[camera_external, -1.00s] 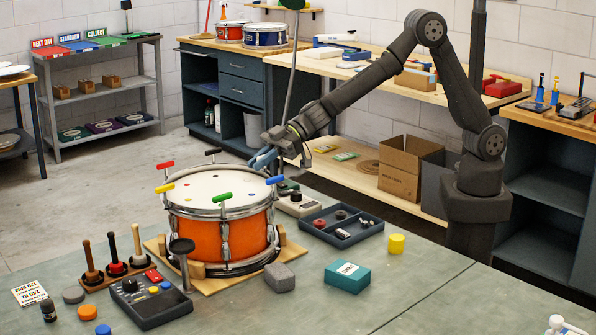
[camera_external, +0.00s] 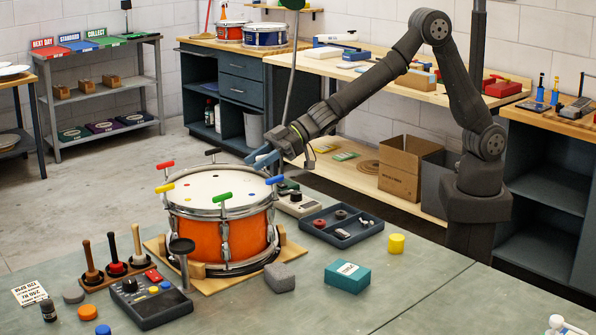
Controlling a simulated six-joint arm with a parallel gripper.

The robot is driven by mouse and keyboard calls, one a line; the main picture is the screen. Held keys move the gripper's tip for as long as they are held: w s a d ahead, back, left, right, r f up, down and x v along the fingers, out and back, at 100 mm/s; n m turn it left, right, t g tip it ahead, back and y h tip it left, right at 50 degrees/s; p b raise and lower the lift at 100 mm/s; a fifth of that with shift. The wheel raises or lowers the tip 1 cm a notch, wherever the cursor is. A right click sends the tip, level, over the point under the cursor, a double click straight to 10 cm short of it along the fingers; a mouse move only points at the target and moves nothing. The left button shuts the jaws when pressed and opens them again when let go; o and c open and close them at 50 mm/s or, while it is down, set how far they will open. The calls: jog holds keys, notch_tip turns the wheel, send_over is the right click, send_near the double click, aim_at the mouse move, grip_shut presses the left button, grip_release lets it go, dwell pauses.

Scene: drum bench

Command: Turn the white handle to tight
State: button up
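The orange drum (camera_external: 207,236) stands on a wooden base, its white head (camera_external: 205,187) facing up. Coloured T-handles stand around the rim: red (camera_external: 165,164), yellow (camera_external: 165,188), green (camera_external: 222,197), blue (camera_external: 275,180) and black (camera_external: 212,151). Whether the fingers are open or shut on something does not show at this size.
A dark parts tray (camera_external: 372,231), a yellow cylinder (camera_external: 396,243), a teal box (camera_external: 347,277) and a grey block (camera_external: 280,277) lie right of the drum. A control box (camera_external: 150,302) and a mallet stand (camera_external: 110,273) are in front.

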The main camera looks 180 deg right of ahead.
jog(key=v, duration=1.7)
jog(key=shift+s+a+r, duration=0.1)
jog(key=shift+r, duration=0.05)
